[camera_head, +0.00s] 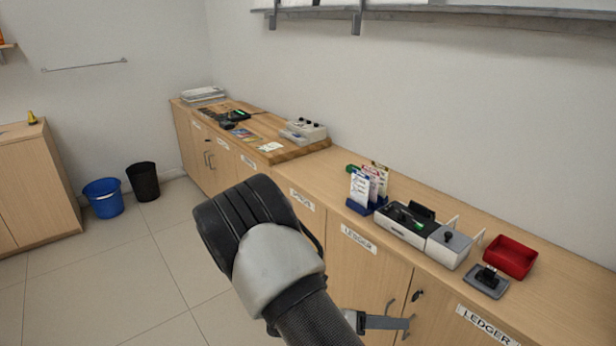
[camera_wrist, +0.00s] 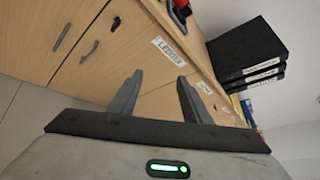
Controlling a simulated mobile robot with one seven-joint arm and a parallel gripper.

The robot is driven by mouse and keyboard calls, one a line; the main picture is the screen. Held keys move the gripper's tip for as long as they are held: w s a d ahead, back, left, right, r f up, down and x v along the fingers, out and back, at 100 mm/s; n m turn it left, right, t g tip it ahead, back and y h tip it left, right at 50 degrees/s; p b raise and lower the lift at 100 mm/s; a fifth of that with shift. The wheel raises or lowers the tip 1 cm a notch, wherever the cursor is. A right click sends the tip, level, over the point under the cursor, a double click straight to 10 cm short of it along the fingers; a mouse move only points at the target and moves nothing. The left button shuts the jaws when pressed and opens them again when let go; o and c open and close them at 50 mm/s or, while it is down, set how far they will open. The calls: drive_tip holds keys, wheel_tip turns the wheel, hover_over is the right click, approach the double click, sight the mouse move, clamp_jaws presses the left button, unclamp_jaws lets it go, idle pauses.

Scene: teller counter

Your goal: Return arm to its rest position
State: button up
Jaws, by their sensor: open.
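My arm rises from the bottom centre of the head view, its dark and silver joint in front of the counter's cabinet doors. Part of my gripper (camera_head: 385,322) shows low in the head view, beside the doors and below the counter top. In the wrist view my gripper (camera_wrist: 157,92) has its two grey fingers spread apart with nothing between them. The cabinet front (camera_wrist: 120,45) with a label and handles lies beyond the fingers, tilted in that view.
The wooden counter (camera_head: 335,170) runs along the wall. It bears a card holder (camera_head: 367,188), a grey-black device (camera_head: 405,222), a red tray (camera_head: 511,257) and a small stamp pad (camera_head: 486,283). A blue bin (camera_head: 103,198) and black bin (camera_head: 143,181) stand left. Floor (camera_head: 120,270) is clear.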

drive_tip(key=s+a+r+m+t+y, duration=0.1)
drive_tip(key=s+a+r+m+y, duration=0.1)
drive_tip(key=s+r+m+y, duration=0.6)
drive_tip(key=s+a+r+m+t+y, duration=0.1)
drive_tip(key=s+r+m, duration=0.2)
drive_tip(key=r+m, duration=0.85)
drive_tip(key=s+a+r+m+t+y, duration=0.1)
drive_tip(key=s+a+r+m+y, duration=0.1)
drive_tip(key=s+r+m+y, duration=0.6)
wheel_tip(320, 180, up, 23)
drive_tip(key=w+m+h+p, duration=0.2)
drive_tip(key=h+p, duration=0.1)
drive_tip(key=p, duration=1.8)
drive_tip(key=shift+d, duration=0.2)
drive_tip(key=shift+w+f, duration=0.1)
drive_tip(key=shift+f, duration=0.1)
drive_tip(key=c, duration=0.3)
drive_tip(key=shift+d, duration=0.15)
